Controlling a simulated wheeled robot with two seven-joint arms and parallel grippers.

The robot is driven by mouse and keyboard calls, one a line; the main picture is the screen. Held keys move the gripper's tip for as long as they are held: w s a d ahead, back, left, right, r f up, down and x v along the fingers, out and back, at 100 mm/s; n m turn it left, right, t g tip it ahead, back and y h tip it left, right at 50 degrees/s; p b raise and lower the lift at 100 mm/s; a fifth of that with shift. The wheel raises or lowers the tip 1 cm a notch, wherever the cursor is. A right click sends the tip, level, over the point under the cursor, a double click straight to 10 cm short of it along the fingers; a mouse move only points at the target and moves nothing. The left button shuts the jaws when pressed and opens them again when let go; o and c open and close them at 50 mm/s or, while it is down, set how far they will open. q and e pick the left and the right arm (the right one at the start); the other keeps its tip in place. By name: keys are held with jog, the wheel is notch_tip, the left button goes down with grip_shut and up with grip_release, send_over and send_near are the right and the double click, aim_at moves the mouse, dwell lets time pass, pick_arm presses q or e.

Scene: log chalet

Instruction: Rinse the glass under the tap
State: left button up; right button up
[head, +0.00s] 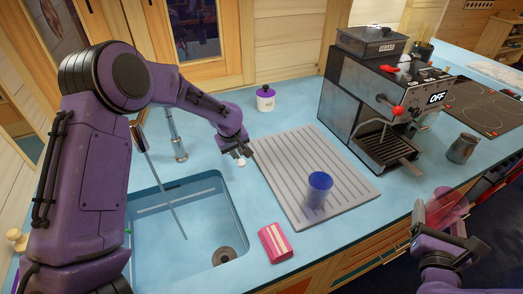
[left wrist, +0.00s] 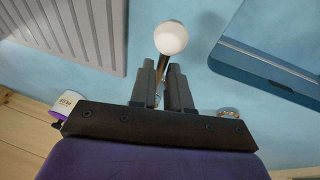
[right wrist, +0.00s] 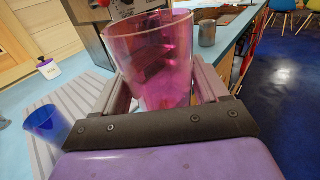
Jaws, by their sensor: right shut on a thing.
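My right gripper (head: 440,212) is shut on a pink see-through glass (right wrist: 152,65), held upright off the counter's front edge at the right. The glass also shows in the head view (head: 453,205). My left gripper (head: 240,150) is beside a small white ball knob (head: 240,162) right of the sink (head: 222,205). In the left wrist view the white knob (left wrist: 171,38) is just beyond the fingertips, its thin stem between them. The fingers are slightly apart. A metal tap column (head: 175,138) stands behind the sink. My left arm hides part of the tap area.
A blue glass (head: 319,188) stands on the grey ribbed drainboard (head: 288,160). A pink striped block (head: 275,243) lies at the front edge.

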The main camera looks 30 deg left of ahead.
pick_arm(q)
jog(key=shift+o, duration=1.2)
jog(key=shift+a, duration=0.1)
pick_arm(e)
jog(key=shift+a, duration=0.1)
pick_arm(q)
jog(key=shift+w, duration=0.1)
pick_arm(e)
jog(key=shift+w, duration=0.1)
